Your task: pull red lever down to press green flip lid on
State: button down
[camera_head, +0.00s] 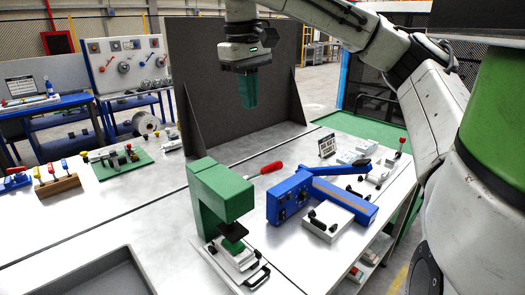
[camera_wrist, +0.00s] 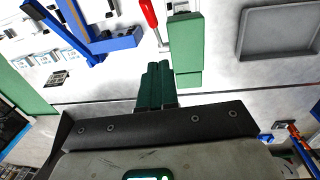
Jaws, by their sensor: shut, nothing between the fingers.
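A green press (camera_head: 208,200) stands on the front table, with its head overhanging to the right. A red lever handle (camera_head: 271,168) sticks out from the press's far right side, tilted slightly upward. Under the head is a dark green piece (camera_head: 233,231) over a pale base; I cannot tell whether it is the flip lid or part of the press. My gripper (camera_head: 248,98) points down in the air, shut and empty, above and apart from the press and lever. In the wrist view, the fingers (camera_wrist: 155,88) are together, with the press (camera_wrist: 187,45) and red lever (camera_wrist: 149,14) beyond them.
A blue device with a lever arm (camera_head: 310,197) stands right of the press, with a white box (camera_head: 328,220) before it. A dark panel (camera_head: 240,85) rises behind. A grey tray (camera_head: 90,275) lies front left. Table space left of the press is clear.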

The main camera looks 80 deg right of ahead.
jog(key=p, duration=0.1)
send_near(264, 169)
notch_tip(264, 169, down, 2)
jog(key=w, duration=0.2)
jog(key=shift+s+d+f+p, duration=0.1)
jog(key=shift+s+f+p, duration=0.15)
jog(key=shift+s+f, duration=0.45)
jog(key=shift+s+d+f+p, duration=0.15)
jog(key=shift+s+f+p, duration=0.1)
jog(key=shift+s+f, duration=0.5)
jog(key=shift+w+f, duration=0.1)
jog(key=shift+w, duration=0.05)
jog(key=shift+f, duration=0.1)
